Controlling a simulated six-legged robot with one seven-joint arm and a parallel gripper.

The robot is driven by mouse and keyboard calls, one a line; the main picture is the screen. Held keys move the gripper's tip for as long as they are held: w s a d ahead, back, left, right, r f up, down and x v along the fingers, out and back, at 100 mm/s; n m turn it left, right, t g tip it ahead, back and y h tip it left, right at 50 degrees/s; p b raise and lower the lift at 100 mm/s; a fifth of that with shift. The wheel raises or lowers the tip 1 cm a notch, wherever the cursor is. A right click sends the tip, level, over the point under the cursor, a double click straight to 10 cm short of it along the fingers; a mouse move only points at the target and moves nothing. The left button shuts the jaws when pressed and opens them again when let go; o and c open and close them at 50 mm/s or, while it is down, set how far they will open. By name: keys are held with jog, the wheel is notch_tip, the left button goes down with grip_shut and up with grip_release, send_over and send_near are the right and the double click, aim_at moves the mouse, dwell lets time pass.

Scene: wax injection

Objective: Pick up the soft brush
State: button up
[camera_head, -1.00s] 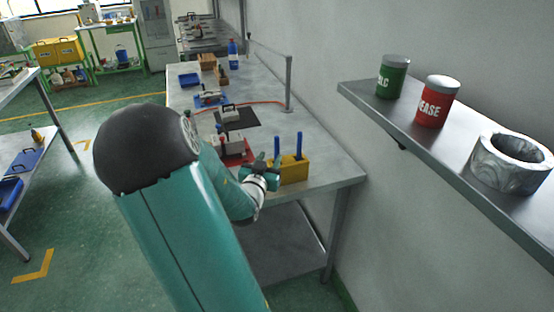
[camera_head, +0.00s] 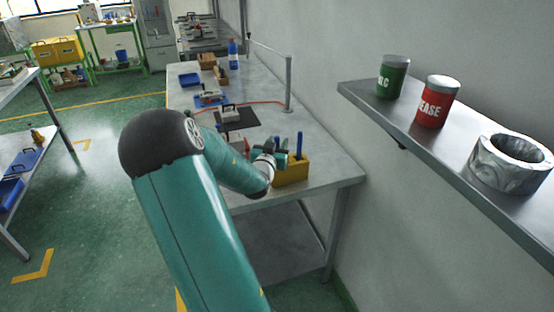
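A yellow block holder (camera_head: 292,175) stands near the front right corner of the metal bench. One upright blue handle (camera_head: 299,145) shows in it; I cannot make out whether it is the soft brush. My gripper (camera_head: 284,158) is at the left part of the holder, over or against the hidden handle's place. It is small and dark here, and I cannot see whether its fingers are apart or closed on the handle.
The bench (camera_head: 325,172) also bears a dark mat (camera_head: 238,120), blue trays and a blue bottle (camera_head: 232,53). A metal post (camera_head: 289,83) stands at its right edge. A wall shelf (camera_head: 430,135) on the right holds a green can (camera_head: 393,77), a red can (camera_head: 437,102) and a grey ring (camera_head: 512,163).

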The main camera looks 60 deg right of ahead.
grip_shut()
